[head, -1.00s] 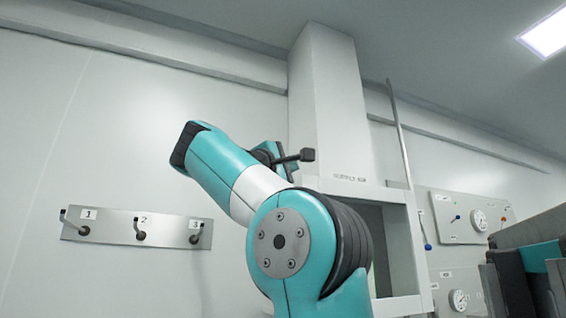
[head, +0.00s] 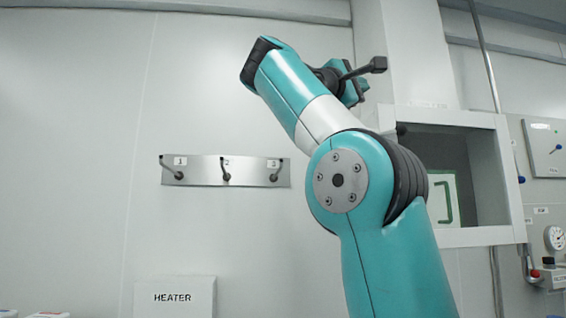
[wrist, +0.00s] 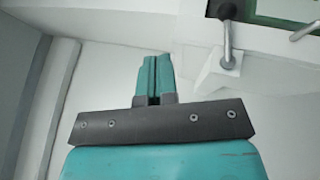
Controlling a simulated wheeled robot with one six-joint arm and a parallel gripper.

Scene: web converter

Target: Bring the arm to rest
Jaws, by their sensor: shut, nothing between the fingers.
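My arm stands raised and bent in the middle of the head view, teal with a white band. Its wrist end points up and back beside the white column. My gripper (wrist: 153,80) shows in the wrist view with its two teal fingers together and nothing between them. A white wall and pale fittings lie beyond the fingers. In the head view the fingers themselves are not clearly visible behind the arm.
A plate with three numbered hooks (head: 225,183) is on the wall left of my arm. A white box marked HEATER (head: 175,298) is below it. An open sample cabinet (head: 508,180) stands right behind my arm.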

